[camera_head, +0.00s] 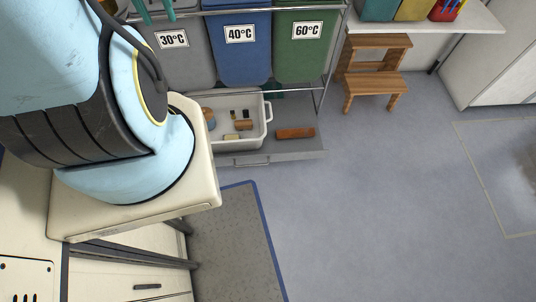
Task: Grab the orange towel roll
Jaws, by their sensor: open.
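An elongated orange item (295,132), which looks like the orange towel roll, lies on the grey low shelf (250,158) under the laundry bins, right of a white tub. A smaller orange-brown item (243,125) lies inside the tub; I cannot tell what it is. My gripper (192,247) is at the lower left, with its two dark fingers apart below its cream body. It is empty and well away from the shelf, to the lower left of the orange item. My arm hides part of the left side.
The white tub (268,112) holds several small items. Grey (185,62), blue (243,60) and green (303,62) bins stand above the shelf. A wooden step stool (375,85) is at its right. A cabinet (110,276) is below my gripper. Floor in the middle is clear.

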